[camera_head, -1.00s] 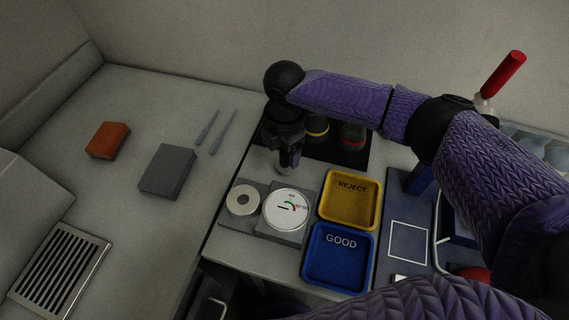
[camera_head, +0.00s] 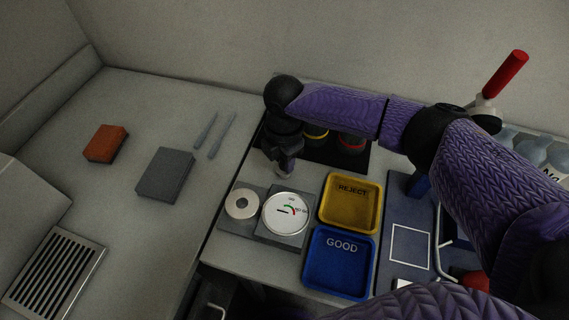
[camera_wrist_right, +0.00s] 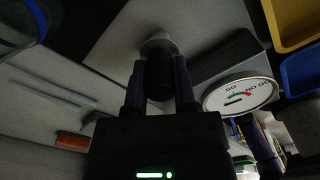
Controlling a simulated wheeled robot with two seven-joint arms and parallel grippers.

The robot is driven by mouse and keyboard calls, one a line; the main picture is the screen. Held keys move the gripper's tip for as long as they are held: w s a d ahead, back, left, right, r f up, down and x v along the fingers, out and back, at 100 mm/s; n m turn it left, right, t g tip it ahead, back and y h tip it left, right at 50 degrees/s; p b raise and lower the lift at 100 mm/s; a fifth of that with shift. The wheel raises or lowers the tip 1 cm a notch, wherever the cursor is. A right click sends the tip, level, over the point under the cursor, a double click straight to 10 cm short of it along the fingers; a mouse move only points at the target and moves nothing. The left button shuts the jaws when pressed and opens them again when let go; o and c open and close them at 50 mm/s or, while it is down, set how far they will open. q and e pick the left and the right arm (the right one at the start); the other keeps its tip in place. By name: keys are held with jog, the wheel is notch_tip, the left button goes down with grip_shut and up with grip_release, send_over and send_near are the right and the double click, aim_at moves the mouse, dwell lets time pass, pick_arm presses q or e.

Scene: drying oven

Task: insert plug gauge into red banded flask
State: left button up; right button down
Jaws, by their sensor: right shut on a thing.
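The red banded flask (camera_head: 351,143) stands on the black mat at the back, partly hidden under my right forearm. My right gripper (camera_head: 287,165) points down in front of and left of it, near the mat's front left edge. In the wrist view the right gripper (camera_wrist_right: 160,82) is shut on the plug gauge (camera_wrist_right: 158,46), a dark handle with a paler round end beyond the fingertips. The gauge's pale end (camera_head: 284,173) shows below the fingers in the head view, apart from the red banded flask. My left gripper is not in view.
A yellow banded flask (camera_head: 316,134) stands left of the red one. A ring block (camera_head: 241,204) and dial gauge (camera_head: 286,213) lie in front of my gripper. The yellow REJECT tray (camera_head: 350,222) and blue GOOD tray (camera_head: 338,283) are to the right.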

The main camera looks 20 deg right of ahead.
jog(key=shift+r, duration=0.15)
notch_tip(320, 180, up, 10)
jog(key=p, duration=0.3)
jog(key=shift+r+p, duration=0.1)
jog(key=shift+p, duration=0.2)
notch_tip(320, 180, up, 3)
jog(key=p, duration=0.4)
